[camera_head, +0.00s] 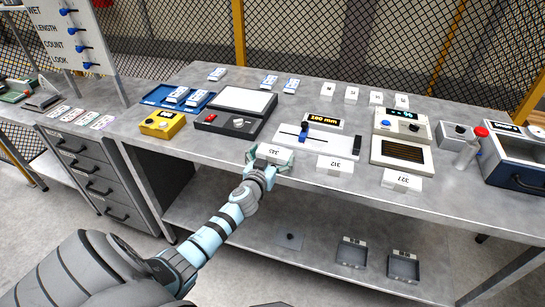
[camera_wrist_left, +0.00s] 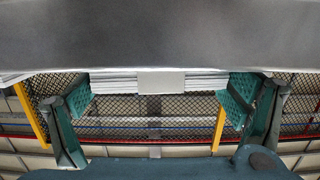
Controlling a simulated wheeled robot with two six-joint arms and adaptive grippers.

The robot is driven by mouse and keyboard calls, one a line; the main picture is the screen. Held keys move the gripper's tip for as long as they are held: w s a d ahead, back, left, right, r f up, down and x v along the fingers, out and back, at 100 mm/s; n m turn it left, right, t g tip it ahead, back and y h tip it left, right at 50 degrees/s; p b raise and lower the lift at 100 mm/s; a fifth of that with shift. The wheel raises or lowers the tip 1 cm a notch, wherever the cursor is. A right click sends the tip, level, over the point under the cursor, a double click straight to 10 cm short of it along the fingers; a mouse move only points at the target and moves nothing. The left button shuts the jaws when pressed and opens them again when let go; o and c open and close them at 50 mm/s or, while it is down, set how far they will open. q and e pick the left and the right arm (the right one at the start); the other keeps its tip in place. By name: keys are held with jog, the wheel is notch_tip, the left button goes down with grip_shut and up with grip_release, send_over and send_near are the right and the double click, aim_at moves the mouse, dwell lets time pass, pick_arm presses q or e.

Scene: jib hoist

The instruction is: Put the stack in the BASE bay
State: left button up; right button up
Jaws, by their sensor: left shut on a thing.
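My left gripper (camera_head: 270,158) is shut on a white stack (camera_head: 275,152) at the front edge of the grey bench, left of two similar labelled white stacks. In the left wrist view, the stack (camera_wrist_left: 158,82) shows its layered sheets and a plain pale band, between the two teal finger pads of the left gripper (camera_wrist_left: 160,95). The stack is close to the bench surface; I cannot tell if it touches it. No bay marked BASE can be read in these views. My right gripper is not in view.
Other white stacks (camera_head: 334,165) and (camera_head: 402,181) sit along the bench's front edge. Behind are a measuring slide with a blue slider (camera_head: 304,133), a black-framed scale (camera_head: 238,110), a yellow box (camera_head: 162,124) and a blue tray (camera_head: 160,95). Grey trays (camera_head: 403,267) lie on the lower shelf.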

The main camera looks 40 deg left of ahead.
pick_arm(q)
jog(key=shift+s+f+b, duration=0.1)
jog(key=shift+f+b, duration=0.4)
jog(key=o, duration=1.1)
jog(key=shift+f, duration=0.1)
jog(key=shift+d+f, duration=0.1)
jog(key=shift+r+p, duration=0.2)
jog(key=shift+p, duration=0.2)
jog(key=shift+r+p, duration=0.4)
jog(key=shift+p, duration=0.2)
jog(key=r+v, duration=0.1)
jog(key=v, duration=1.3)
